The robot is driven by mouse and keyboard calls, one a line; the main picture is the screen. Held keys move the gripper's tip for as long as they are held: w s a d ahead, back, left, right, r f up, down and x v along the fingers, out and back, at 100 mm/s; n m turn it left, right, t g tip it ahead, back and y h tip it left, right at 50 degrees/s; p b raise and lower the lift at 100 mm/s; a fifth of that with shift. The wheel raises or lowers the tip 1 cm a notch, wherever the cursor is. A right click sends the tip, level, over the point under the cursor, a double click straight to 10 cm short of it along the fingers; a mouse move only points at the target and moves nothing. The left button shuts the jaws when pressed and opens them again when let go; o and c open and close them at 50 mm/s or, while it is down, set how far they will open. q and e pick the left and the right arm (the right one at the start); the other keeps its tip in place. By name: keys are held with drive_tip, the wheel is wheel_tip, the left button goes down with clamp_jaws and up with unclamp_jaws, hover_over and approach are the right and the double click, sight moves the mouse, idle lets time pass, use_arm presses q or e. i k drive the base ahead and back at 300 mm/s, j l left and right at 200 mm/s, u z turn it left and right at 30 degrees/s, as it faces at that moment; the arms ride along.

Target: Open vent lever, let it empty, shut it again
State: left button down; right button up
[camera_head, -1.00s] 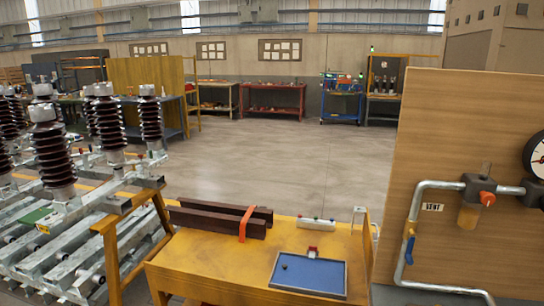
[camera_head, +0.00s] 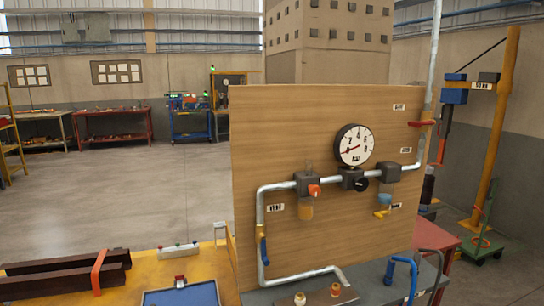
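A wooden panel (camera_head: 340,245) carries silver piping (camera_head: 330,182). A VENT label (camera_head: 275,208) sits beside the left vertical pipe. Below it on that pipe is a blue lever (camera_head: 264,250), pointing roughly down along the pipe. A round white gauge (camera_head: 354,145) with a red needle is mounted above the pipe; its exact reading is too small to tell. A red lever (camera_head: 422,123) lies level across the right riser pipe. A regulator with an orange-red knob (camera_head: 314,191) has an amber bowl (camera_head: 306,210) under it. Neither of my grippers shows.
A grey bench (camera_head: 375,284) stands below the panel, with a blue bent pipe (camera_head: 403,270) and brass fittings (camera_head: 300,299). A yellow table (camera_head: 150,270) with a blue tray (camera_head: 182,295) stands at left. Open floor (camera_head: 150,205) lies behind it. A yellow post (camera_head: 494,140) stands at right.

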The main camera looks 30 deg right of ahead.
sight(264, 260)
drive_tip(key=z, duration=0.95)
